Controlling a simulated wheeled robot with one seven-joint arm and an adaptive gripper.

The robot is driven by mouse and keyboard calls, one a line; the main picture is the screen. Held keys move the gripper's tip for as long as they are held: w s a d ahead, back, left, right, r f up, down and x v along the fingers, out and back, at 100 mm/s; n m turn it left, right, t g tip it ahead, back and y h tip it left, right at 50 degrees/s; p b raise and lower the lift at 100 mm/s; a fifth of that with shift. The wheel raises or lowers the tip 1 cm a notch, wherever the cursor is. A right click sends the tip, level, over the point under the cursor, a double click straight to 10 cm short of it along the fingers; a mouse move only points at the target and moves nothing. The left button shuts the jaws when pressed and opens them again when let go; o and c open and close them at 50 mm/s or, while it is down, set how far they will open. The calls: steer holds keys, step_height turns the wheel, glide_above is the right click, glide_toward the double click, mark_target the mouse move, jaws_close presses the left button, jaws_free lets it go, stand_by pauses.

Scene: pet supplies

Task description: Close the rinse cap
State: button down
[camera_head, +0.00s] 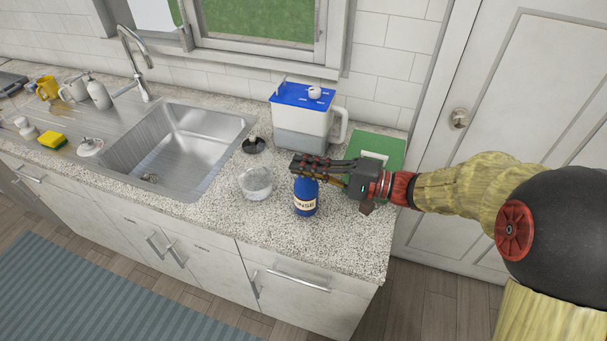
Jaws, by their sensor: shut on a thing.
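A blue bottle (305,193) with a pale label, on which the letters "NSE" show, stands upright on the granite counter near its front edge. My gripper (304,168) reaches in from the right with its fingers over the top of the bottle. It is shut on the bottle's top, where the rinse cap would be. The fingers hide the cap, so I cannot tell whether it is open or closed.
A clear bowl (256,184) stands just left of the bottle. Behind are a small dark round item (254,146), a blue-lidded pitcher (300,118) and a green board (377,150). A steel sink (180,150) is at the left. The counter's front edge is close.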

steer(key=shift+s+f+n+b, duration=0.15)
steer(key=shift+f+n+b, duration=0.35)
steer(key=shift+f+b, duration=0.1)
steer(key=c, duration=2.2)
jaws_free()
steer(key=shift+o, duration=0.7)
steer(key=shift+r, duration=0.25)
steer(key=v, duration=1.2)
